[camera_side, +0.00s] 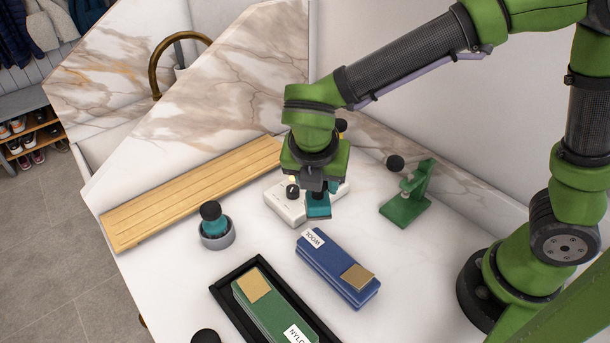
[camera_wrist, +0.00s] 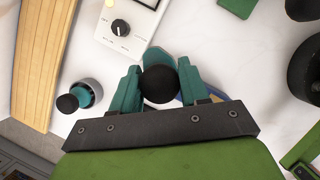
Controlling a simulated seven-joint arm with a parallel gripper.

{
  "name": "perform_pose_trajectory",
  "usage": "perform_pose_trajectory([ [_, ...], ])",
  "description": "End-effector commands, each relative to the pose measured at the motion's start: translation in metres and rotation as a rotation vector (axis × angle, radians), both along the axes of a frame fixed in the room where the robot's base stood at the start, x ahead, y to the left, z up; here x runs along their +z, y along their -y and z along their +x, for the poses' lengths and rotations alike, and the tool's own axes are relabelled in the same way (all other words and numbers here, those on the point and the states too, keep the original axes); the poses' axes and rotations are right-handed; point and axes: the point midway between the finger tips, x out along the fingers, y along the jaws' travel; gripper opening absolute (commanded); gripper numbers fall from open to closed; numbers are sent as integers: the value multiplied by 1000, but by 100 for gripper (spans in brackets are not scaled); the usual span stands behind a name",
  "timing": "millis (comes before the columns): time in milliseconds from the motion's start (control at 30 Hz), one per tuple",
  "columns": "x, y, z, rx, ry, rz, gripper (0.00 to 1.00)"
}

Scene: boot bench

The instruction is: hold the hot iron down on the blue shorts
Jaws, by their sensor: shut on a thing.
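The blue shorts (camera_side: 330,260) lie folded on the white counter, with a white label and a tan patch on top. My gripper (camera_side: 318,190) is shut on the iron (camera_side: 318,209), whose teal lower part shows under the jaws. In the wrist view, the iron's black round knob (camera_wrist: 159,84) sits between my teal fingers, with its blue-teal base (camera_wrist: 158,58) beyond. The iron is beside the white dial box, behind the shorts' labelled end in the side view, and looks apart from them. A sliver of the shorts shows behind the gripper in the wrist view.
The white dial box (camera_side: 285,207) is close by the iron. Green folded shorts (camera_side: 268,304) lie in a black tray (camera_side: 219,295). A black-knobbed teal piece in a grey cup (camera_side: 216,236), a green stand (camera_side: 405,208) and a wooden slatted board (camera_side: 190,195) stand around.

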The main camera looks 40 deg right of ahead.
Motion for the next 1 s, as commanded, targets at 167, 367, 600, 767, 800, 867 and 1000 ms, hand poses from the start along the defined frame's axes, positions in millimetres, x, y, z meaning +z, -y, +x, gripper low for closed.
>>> perform_pose_trajectory([
  [167,-5,-19,-43,-443,0,1,1],
  [367,-5,-27,-89,-1001,1,1,1],
  [600,-1,-27,-121,-1533,2,2,1],
  [767,1,-26,-127,-1705,3,2,1],
  [800,0,-26,-127,-1725,3,2,1],
  [867,-2,-26,-127,-1740,2,0,1],
  [1000,-10,-26,-127,-1743,3,-1,1],
])
